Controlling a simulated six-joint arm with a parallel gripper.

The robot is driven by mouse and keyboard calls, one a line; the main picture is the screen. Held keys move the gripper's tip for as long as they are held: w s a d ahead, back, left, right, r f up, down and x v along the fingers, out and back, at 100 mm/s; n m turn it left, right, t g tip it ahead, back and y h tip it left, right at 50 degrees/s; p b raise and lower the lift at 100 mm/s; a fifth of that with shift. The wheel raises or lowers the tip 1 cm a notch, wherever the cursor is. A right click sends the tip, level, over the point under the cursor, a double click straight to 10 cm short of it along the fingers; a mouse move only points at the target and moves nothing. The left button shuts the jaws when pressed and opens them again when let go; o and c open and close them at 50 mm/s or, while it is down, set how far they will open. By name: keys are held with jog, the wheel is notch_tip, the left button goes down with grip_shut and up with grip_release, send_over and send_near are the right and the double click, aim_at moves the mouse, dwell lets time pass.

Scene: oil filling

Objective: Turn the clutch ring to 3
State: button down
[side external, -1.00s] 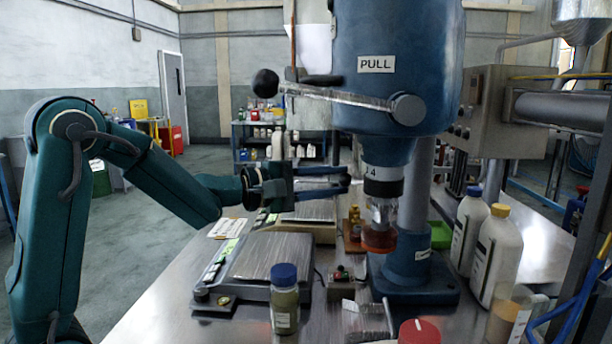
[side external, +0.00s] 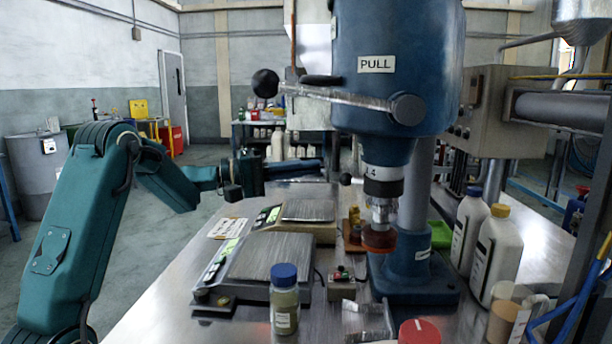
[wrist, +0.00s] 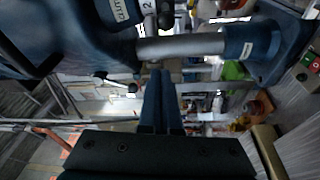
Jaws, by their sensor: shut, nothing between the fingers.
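The clutch ring (side external: 383,173) is a white numbered band under the blue drill-press head, above a black collar. A 4 shows on its left side in the side view. In the wrist view, part of the ring (wrist: 150,8) shows at the top edge with a 2, beside a partly visible label. A short lever with a black ball (side external: 346,179) sticks out left of the ring. My gripper (side external: 322,164) is shut and empty, left of and apart from the ball and ring. Its fingers (wrist: 163,75) lie together in the wrist view.
The long PULL lever with a black knob (side external: 265,83) hangs above and in front. Two scales (side external: 262,257) and a blue-capped jar (side external: 285,308) stand below on the bench. White bottles (side external: 497,252) stand to the right of the press column (side external: 424,190).

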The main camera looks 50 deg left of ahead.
aim_at(341, 177)
jog(key=shift+w+d+f, duration=0.1)
jog(key=shift+w+d, duration=0.15)
jog(key=shift+d, duration=0.65)
jog(key=shift+w+d+f, duration=0.1)
jog(key=shift+w+d, duration=0.2)
jog(key=shift+d, duration=0.55)
jog(key=shift+w+d, duration=0.25)
jog(key=shift+d, duration=0.65)
jog(key=shift+s+d, duration=0.15)
jog(key=shift+s, duration=0.25)
jog(key=shift+s+d, duration=0.5)
jog(key=shift+s, duration=0.25)
jog(key=shift+s+d, duration=0.8)
jog(key=shift+d, duration=0.05)
